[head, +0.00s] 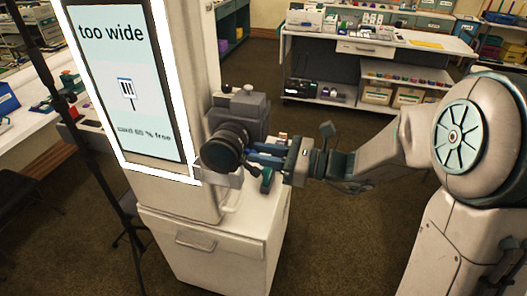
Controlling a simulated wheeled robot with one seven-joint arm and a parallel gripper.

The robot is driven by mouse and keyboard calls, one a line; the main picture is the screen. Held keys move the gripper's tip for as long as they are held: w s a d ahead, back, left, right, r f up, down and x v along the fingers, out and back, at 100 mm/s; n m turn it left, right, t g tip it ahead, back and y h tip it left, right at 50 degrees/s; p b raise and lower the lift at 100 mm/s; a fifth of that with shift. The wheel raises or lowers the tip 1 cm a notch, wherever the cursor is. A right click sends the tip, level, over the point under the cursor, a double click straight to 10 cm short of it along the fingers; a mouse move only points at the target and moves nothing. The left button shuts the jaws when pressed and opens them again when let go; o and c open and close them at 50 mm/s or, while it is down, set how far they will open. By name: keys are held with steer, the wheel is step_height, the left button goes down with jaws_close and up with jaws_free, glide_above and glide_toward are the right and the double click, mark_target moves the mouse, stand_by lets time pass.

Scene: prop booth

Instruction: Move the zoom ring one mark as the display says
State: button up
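The display (117,80) on the white booth column reads "too wide" above a small icon with dark bars. Smaller text below seems to say "want 60 % free", but it is hard to read. A dark grey camera (243,110) is mounted beside the column, its black lens (222,150) facing the front left. The zoom ring and its marks cannot be made out at this size. My gripper (256,157) reaches in from the right, its blue-grey fingers at the right side of the lens. I cannot tell whether they touch or grip the ring.
A white cabinet (205,250) stands below the camera. A dark stand pole (65,100) rises in front of the column at the left. A white workbench (350,50) with boxes stands at the back. Carpeted floor (335,235) is open to the right of the cabinet.

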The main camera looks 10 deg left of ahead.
steer(key=shift+c, duration=0.3)
jaws_close()
step_height(320, 180, up, 2)
steer(key=h+p, duration=0.3)
steer(key=p, duration=0.3)
steer(key=shift+d+r, duration=0.1)
steer(key=shift+r, duration=0.05)
steer(key=shift+o, duration=0.3)
jaws_free()
